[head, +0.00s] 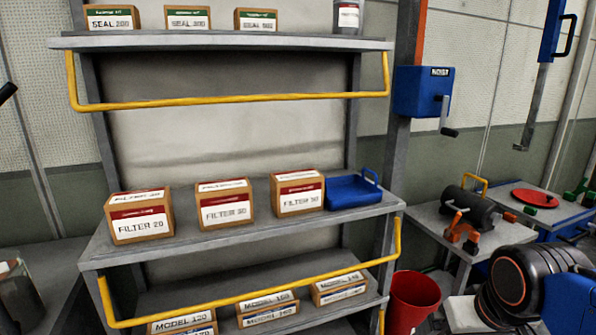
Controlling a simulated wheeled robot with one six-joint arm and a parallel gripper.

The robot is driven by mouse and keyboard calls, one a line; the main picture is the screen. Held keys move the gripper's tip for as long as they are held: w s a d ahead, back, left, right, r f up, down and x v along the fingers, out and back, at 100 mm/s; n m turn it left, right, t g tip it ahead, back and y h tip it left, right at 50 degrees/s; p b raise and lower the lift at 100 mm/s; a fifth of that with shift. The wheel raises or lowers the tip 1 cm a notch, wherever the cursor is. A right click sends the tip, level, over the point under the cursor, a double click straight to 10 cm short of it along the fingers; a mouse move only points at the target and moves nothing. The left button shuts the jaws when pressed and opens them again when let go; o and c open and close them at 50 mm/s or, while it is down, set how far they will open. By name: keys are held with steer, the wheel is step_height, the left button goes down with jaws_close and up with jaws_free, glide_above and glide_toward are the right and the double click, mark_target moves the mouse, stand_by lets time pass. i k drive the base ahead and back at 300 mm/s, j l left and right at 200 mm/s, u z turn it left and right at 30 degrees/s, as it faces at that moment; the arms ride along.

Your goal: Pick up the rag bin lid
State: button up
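My gripper cannot be made out in this view, and nothing is seen touching the disc.
A shelf rack (250,235) with yellow rails, boxes and a blue tray (352,191) fills the left and middle. A grey bench (432,222) with a black cylinder (470,207) stands before the disc. Large black rounded parts and a blue block crowd the lower right.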

mark_target(534, 197)
steer(key=z, duration=1.25)
steer(key=i+l, duration=0.15)
steer(key=i, duration=0.2)
steer(key=u, duration=0.05)
